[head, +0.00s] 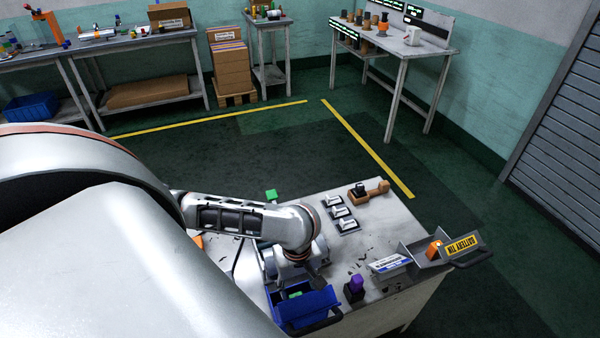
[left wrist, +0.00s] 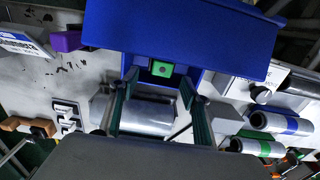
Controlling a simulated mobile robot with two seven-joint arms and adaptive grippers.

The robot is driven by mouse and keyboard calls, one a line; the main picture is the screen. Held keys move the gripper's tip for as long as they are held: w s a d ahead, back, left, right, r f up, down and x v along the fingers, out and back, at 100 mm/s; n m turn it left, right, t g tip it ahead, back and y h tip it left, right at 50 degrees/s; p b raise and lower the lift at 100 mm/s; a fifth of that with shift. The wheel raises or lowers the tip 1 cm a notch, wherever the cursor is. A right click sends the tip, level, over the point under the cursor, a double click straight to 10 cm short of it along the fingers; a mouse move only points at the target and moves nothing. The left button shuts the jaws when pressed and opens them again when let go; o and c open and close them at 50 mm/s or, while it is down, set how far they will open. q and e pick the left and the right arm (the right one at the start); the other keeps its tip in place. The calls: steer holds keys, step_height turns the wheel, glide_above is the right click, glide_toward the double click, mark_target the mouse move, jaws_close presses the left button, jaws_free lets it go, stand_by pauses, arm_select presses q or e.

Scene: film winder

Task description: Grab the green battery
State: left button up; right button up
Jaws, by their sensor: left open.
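The green battery (head: 296,295) sits inside the blue bin (head: 312,308) at the front of the worktable. In the left wrist view the battery (left wrist: 162,69) shows as a small green block with a dark spot, at the near opening of the blue bin (left wrist: 180,30). My left gripper (head: 292,280) is over the bin, pointing down, and partly hides it. In the left wrist view my left gripper (left wrist: 158,88) is open, its two fingers apart, with the battery seen between and just beyond the tips. I cannot tell whether they touch the bin. My right gripper is not in view.
A purple-topped item (head: 356,285) stands right of the bin. Several black-and-white pieces (head: 340,212) and a brown tool (head: 370,192) lie farther back. Banded cylinders (left wrist: 270,123) lie beside the bin.

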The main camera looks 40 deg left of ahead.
arm_select(q)
steer(key=f, duration=0.2)
steer(key=shift+s+f, duration=0.35)
steer(key=shift+w+a+f, duration=0.1)
steer(key=shift+w+f, duration=0.05)
steer(key=shift+f, duration=2.4)
steer(key=c, duration=1.3)
